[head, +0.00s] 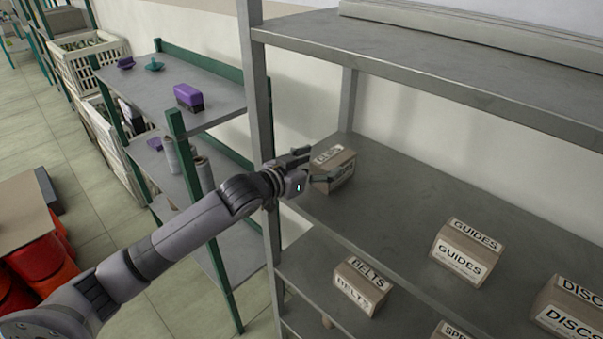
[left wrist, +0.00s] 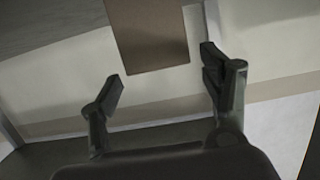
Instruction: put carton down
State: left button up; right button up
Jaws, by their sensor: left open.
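A small brown carton (head: 335,172) with a white label, its lettering too small to read surely, sits at the left end of the grey metal shelf board (head: 400,205). My left gripper (head: 312,168) is at the carton's left side, and its fingers partly cover the carton. In the left wrist view the carton (left wrist: 150,38) shows as a plain brown face at the top, beyond the fingertips. The left gripper (left wrist: 163,75) is open there, with a gap between its fingers and the carton not between them. My right gripper is not in view.
A GUIDES carton (head: 467,252) is on the same board to the right. A BELTS carton (head: 361,286) and a DISCS carton (head: 568,310) are nearby. A grey post (head: 262,110) stands close to my left wrist. The board is clear between the left carton and GUIDES.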

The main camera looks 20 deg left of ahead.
pick_arm(q)
jog(key=b+v, duration=0.1)
jog(key=v, duration=0.5)
jog(key=shift+s+a+f, duration=0.1)
jog(key=shift+s+a, duration=0.05)
jog(key=shift+s, duration=0.2)
jog(key=shift+s+a+r+b, duration=0.15)
jog(key=shift+s+r+b, duration=0.15)
jog(key=shift+s, duration=0.25)
jog(key=shift+f, duration=0.1)
